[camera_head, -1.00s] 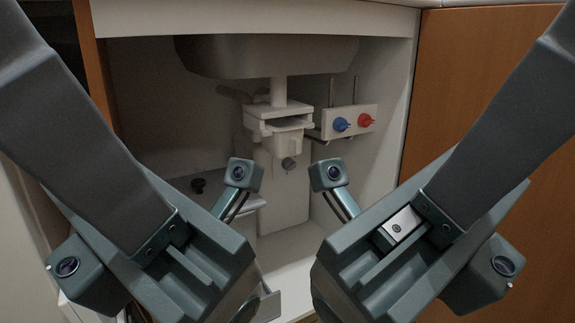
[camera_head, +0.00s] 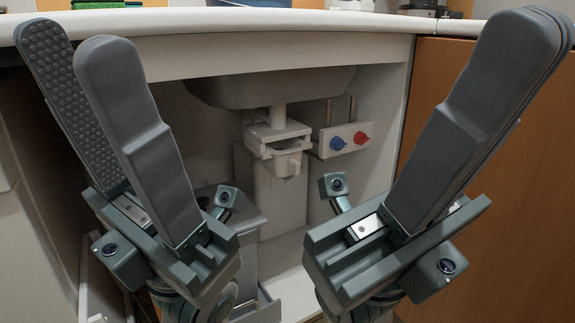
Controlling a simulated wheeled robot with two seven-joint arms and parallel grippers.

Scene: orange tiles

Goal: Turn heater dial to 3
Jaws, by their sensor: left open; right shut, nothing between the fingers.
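A white box-like unit (camera_head: 280,197) stands in the open cabinet below the sink basin, perhaps the heater. A small grey knob (camera_head: 294,167) shows faintly on the front of its upper part; any numbers or pointer are too small to read. My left gripper (camera_head: 72,42) is raised at the upper left, fingers upright and apart, with nothing between them. My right gripper (camera_head: 535,27) is raised at the upper right, fingers together and empty. Both are well apart from the unit, in front of the cabinet.
A blue knob (camera_head: 337,143) and a red knob (camera_head: 361,138) sit on a white panel at the cabinet's right. The sink basin (camera_head: 270,88) hangs above. The white countertop edge (camera_head: 250,20) crosses the top. An orange-brown door (camera_head: 520,180) is at the right.

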